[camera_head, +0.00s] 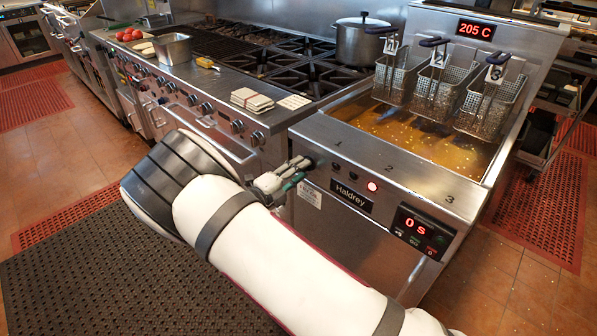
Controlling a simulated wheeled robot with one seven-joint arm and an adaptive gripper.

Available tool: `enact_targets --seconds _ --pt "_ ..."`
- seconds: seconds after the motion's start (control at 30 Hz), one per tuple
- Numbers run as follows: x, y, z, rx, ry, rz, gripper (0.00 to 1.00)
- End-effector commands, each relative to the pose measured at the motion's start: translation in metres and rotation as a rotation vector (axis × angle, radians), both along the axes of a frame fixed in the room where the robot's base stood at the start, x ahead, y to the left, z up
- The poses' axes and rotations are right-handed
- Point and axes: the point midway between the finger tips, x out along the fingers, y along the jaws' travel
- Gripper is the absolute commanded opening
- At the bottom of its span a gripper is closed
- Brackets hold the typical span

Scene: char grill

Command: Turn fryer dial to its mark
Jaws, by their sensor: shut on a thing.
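The fryer (448,191) stands at the right, its stainless front facing me. A dark dial (313,160) is at the left end of its front panel, left of the Haldrey label. My gripper (300,170) is at this dial, its fingers shut on it. My white arm crosses the lower middle of the picture. The fingers cover part of the dial, so its pointer and mark cannot be made out. A red display (422,232) reads 0 s, and another display (475,30) at the back reads 205 C.
Three numbered fry baskets (435,92) hang over the oil at the fryer's back. The range (245,60) with its row of knobs adjoins on the left, and a pot (360,42) stands on it. Open floor with a dark mat (110,270) lies at the lower left.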

Motion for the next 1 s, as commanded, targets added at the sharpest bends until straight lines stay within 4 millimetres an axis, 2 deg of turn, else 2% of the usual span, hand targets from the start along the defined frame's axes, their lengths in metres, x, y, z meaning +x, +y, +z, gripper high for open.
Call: enact_targets --seconds 0.1,0.13,0.2,0.23,0.53,0.67,1.0 --pt "-0.001 0.0 -0.002 0.0 0.006 0.0 0.04" --pt "-0.001 0.0 -0.002 0.0 0.006 0.0 0.34" --pt "-0.001 0.0 -0.002 -0.001 0.005 0.0 0.5" --pt "-0.001 0.0 -0.002 -0.001 0.005 0.0 0.52" --pt "-0.001 0.001 -0.001 0.0 0.001 0.0 0.52" --pt "-0.007 0.008 -0.001 0.0 0.0 0.003 0.52" --pt "-0.053 0.054 -0.001 0.001 0.002 0.004 0.52"
